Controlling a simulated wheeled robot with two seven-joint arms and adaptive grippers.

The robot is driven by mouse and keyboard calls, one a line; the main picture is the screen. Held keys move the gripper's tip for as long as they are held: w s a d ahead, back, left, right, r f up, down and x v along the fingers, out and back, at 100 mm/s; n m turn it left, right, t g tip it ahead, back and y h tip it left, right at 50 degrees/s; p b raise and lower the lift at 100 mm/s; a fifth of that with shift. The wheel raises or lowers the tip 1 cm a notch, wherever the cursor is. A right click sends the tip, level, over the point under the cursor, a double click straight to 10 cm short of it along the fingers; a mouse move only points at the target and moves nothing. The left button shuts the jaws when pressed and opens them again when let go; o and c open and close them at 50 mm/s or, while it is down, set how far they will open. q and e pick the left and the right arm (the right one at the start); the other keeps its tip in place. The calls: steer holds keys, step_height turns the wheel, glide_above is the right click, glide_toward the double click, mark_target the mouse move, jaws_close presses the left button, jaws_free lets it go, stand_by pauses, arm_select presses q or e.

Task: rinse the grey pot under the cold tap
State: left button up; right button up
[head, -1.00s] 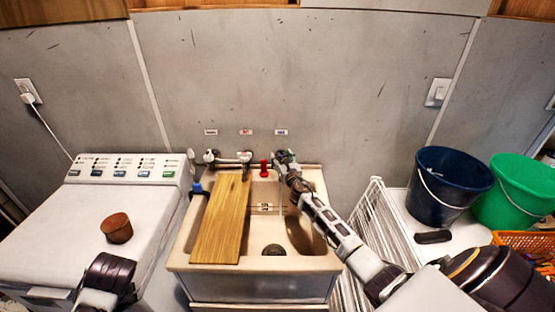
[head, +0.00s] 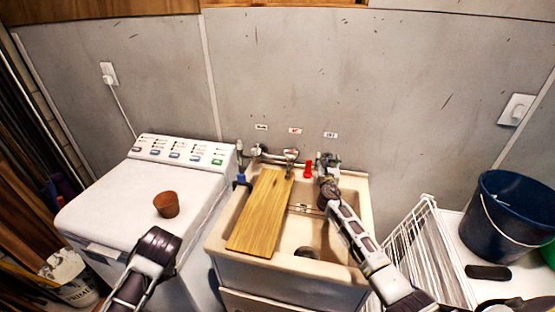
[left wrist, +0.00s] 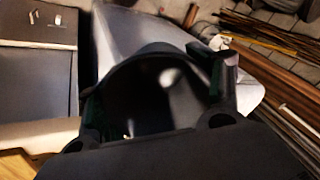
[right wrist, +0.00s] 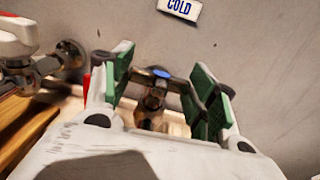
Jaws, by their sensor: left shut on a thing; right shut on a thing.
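The cold tap (head: 328,160) is at the right end of the row of taps behind the sink. My right gripper (right wrist: 165,90) is shut on its handle, whose blue-marked top (right wrist: 162,72) shows between the green-padded fingers. The head view also shows my right gripper (head: 327,178) at this tap. In the left wrist view, my left gripper (left wrist: 150,92) is shut on the dark grey pot (left wrist: 160,105), with the pot's round inside facing the camera. The head view does not show the pot clearly. I cannot tell whether water runs.
The sink (head: 345,232) has a wooden board (head: 262,212) across its left half; the right half is open. A brown pot (head: 166,205) stands on the washing machine (head: 110,200) at left. A white wire rack (head: 425,250) and blue bucket (head: 508,215) are at right.

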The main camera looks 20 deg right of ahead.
steer(key=shift+m+g+h, duration=0.4)
steer(key=shift+m+h, duration=0.1)
steer(key=shift+h, duration=0.2)
steer(key=o, duration=1)
steer(key=shift+s+a, duration=0.1)
steer(key=v, duration=1.1)
steer(key=shift+s+a, duration=0.2)
steer(key=shift+s, duration=0.1)
steer(key=shift+s+f, duration=0.1)
